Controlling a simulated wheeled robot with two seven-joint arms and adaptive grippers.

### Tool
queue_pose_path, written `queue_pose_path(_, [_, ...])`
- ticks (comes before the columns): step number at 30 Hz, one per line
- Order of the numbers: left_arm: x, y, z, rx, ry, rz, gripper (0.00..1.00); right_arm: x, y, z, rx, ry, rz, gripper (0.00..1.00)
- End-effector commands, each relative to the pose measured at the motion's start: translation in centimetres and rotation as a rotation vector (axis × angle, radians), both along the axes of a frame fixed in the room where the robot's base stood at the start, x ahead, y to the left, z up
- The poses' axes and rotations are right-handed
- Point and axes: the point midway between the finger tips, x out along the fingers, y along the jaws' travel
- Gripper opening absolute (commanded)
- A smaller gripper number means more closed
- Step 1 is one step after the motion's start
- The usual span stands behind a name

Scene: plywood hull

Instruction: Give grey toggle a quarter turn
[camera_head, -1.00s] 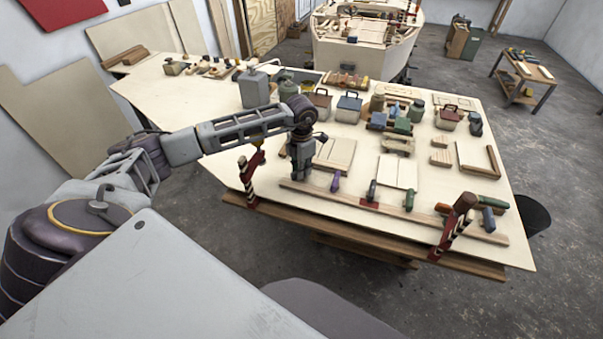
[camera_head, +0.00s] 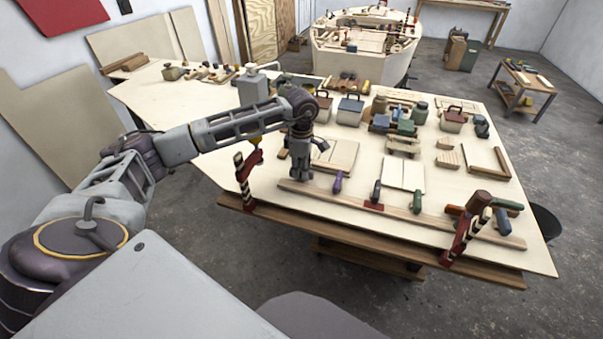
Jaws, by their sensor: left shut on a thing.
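My left gripper (camera_head: 300,175) points down at the left end of a long wooden rail (camera_head: 450,229) near the table's front edge. It is shut on the grey toggle, which the fingers hide almost wholly, so its angle cannot be told. To its right along the rail stand a purple toggle (camera_head: 338,182), a dark toggle (camera_head: 376,191) on a red base and a green toggle (camera_head: 417,201). My right gripper is not in view.
A red clamp (camera_head: 243,180) stands left of the gripper, another (camera_head: 466,232) at the rail's right end. Pale boards (camera_head: 403,174) lie behind the rail. Lidded boxes (camera_head: 350,110) and jars stand farther back on the plywood table (camera_head: 210,165).

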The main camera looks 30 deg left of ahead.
Motion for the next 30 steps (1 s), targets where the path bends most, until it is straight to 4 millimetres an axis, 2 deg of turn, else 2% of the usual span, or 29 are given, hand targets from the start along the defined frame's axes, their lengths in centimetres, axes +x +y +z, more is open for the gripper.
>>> queue_pose_path(7, [0.1, 0.1, 0.1, 0.000, -0.002, -0.080, 0.00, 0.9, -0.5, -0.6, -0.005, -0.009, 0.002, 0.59])
queue_pose_path(21, [0.1, 0.1, 0.2, 0.000, -0.003, -0.098, 0.00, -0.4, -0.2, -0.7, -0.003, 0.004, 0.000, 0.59])
queue_pose_path(22, [0.1, 0.1, 0.2, 0.000, -0.003, -0.098, 0.17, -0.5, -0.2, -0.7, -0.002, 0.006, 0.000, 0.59])
queue_pose_path(24, [0.1, 0.1, 0.2, 0.000, -0.002, -0.098, 0.26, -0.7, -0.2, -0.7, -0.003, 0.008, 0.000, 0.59])
queue_pose_path(27, [0.1, 0.1, 0.1, 0.000, -0.002, -0.098, 0.38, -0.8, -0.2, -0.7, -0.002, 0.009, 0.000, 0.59])
queue_pose_path(30, [0.0, 0.0, 0.1, 0.000, -0.001, -0.098, 0.38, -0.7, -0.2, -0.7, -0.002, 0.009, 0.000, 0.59])
